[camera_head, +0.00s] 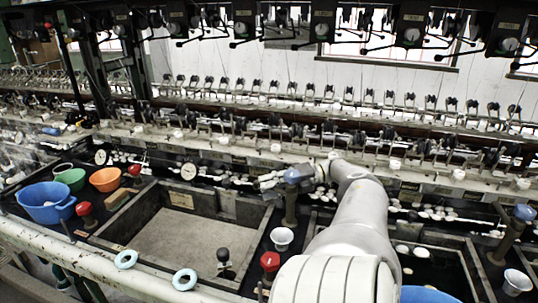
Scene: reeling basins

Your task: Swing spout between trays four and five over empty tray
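A spout post (291,207) with a blue-grey knob (298,174) stands between a tray on its left and another on its right. A pale spout (268,180) at its top points left. The left tray (130,218) is a rectangular basin with a bare grey bottom and no cocoons showing in it. My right arm reaches up from the bottom, and my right gripper (326,169) is at the knob's right side. Its fingers are too small and hidden to tell whether they are open or touching the spout. My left gripper is out of view.
Blue (46,204), green (71,179) and orange (106,179) bowls stand at the left. Red-knobbed valves (270,261), a white cup (282,238) and pale blue rings (185,280) line the front. Another spout post (506,240) stands at the right. My arm hides part of the right tray.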

